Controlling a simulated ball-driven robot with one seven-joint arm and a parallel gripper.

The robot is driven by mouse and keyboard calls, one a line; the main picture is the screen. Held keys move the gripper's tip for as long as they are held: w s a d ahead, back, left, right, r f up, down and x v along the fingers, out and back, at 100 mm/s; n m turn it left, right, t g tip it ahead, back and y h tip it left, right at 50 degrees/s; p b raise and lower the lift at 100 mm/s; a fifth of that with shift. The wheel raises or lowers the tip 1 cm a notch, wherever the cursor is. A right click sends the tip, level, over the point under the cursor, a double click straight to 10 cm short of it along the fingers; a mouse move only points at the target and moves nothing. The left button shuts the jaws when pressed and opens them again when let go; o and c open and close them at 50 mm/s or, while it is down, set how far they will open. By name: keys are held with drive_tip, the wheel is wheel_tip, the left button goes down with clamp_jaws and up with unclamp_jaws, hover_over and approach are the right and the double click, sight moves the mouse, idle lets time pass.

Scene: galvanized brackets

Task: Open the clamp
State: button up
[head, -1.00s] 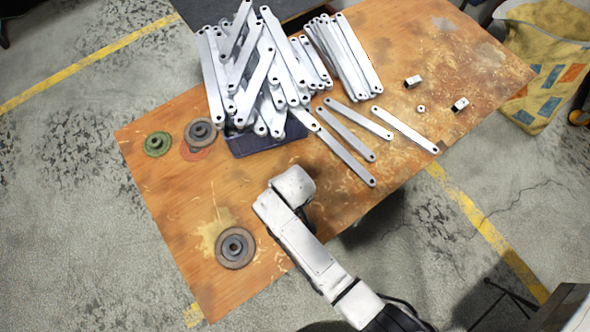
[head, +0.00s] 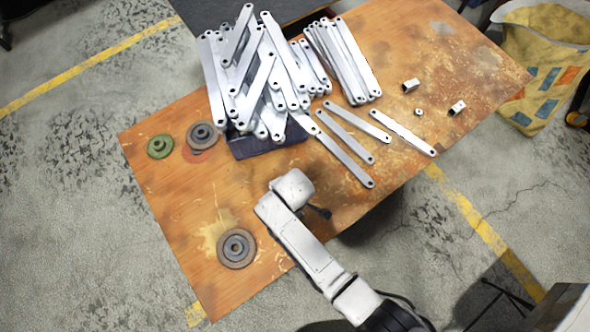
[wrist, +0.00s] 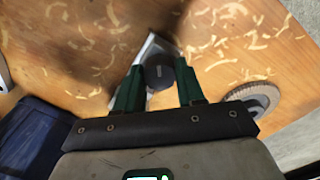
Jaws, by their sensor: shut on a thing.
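In the wrist view the clamp is partly visible: a dark rounded knob or handle (wrist: 159,73) with a pale metal piece (wrist: 146,54) behind it. The green fingers of my gripper (wrist: 158,86) stand on either side of the dark part and are shut on it. The fingers and the dark part hide most of the clamp's body. In the head view my white arm covers the gripper. A small dark piece (head: 319,211) sticks out right of the arm's end; I cannot tell whether it belongs to the clamp or the gripper.
A dark blue bin (head: 262,144) heaped with galvanized brackets (head: 262,75) stands behind my arm. Loose brackets (head: 345,160) lie to its right. Grinding discs lie left: green (head: 160,146), grey (head: 202,134), and a larger one (head: 236,248) near the front edge. Small metal blocks (head: 457,108) lie right.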

drive_tip(key=n+p, duration=0.1)
drive_tip(key=n, duration=0.4)
drive_tip(key=shift+r, duration=0.1)
drive_tip(key=n+p, duration=0.1)
drive_tip(key=n, duration=0.4)
drive_tip(key=shift+n, duration=0.3)
drive_tip(key=o, duration=1)
drive_tip(key=shift+c, duration=0.2)
